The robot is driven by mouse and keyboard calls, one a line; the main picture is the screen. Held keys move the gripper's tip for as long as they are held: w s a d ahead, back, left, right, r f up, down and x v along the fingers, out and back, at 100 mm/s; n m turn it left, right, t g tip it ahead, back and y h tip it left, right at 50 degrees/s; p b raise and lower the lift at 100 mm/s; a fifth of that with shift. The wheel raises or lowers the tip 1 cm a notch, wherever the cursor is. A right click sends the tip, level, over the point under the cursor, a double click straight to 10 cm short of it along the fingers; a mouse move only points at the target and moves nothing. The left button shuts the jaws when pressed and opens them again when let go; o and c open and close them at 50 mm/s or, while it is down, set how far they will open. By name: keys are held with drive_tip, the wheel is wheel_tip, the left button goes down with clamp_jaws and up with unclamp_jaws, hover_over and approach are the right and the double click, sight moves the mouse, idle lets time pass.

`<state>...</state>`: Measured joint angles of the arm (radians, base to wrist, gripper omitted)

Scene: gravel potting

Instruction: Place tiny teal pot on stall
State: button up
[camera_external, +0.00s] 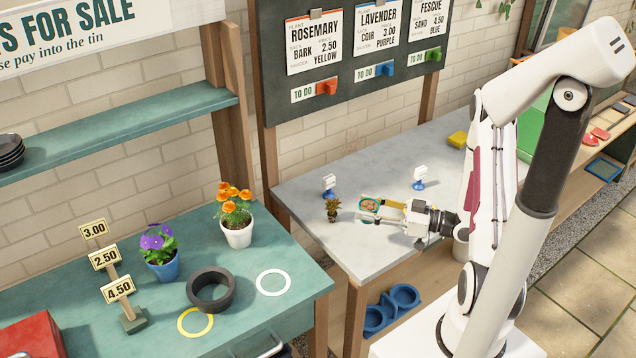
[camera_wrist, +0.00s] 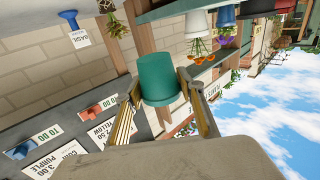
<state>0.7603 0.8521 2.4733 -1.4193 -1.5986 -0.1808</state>
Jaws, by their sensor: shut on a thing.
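The tiny teal pot (camera_external: 361,207) is held between the fingers of my gripper (camera_external: 373,208), above the grey bench. Brownish material shows inside its teal rim. In the wrist view the teal pot (camera_wrist: 158,78) fills the space between the two yellowish fingers of my gripper (camera_wrist: 163,92). The view is turned over, so how upright the pot is cannot be judged well there. The stall (camera_external: 240,330) is the teal table at the left, apart from the gripper.
On the stall stand a blue pot with purple flowers (camera_external: 163,266), a white pot with orange flowers (camera_external: 237,234), a dark ring (camera_external: 192,290), price signs (camera_external: 118,289), a yellow ring (camera_external: 183,328) and a white ring (camera_external: 259,287). A small plant (camera_external: 333,210) stands on the grey bench (camera_external: 310,205).

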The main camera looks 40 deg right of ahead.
drive_tip(key=w+a+r+n+g+y, duration=0.1)
drive_tip(key=a+n+g+y, duration=0.1)
drive_tip(key=a, duration=0.5)
drive_tip(key=w+a+r+n+g+y, duration=0.1)
drive_tip(key=w+a+n+g+y, duration=0.1)
drive_tip(key=a, duration=0.5)
wheel_tip(320, 180, up, 4)
drive_tip(key=n+g+y, duration=0.2)
drive_tip(key=n+g, duration=0.1)
drive_tip(key=g, duration=0.2)
hover_over(271, 263)
drive_tip(key=shift+f, duration=0.15)
drive_tip(key=shift+f, duration=0.15)
drive_tip(key=shift+f, duration=2.8)
drive_tip(key=shift+f, duration=0.15)
drive_tip(key=shift+f, duration=1.9)
drive_tip(key=shift+f, duration=0.15)
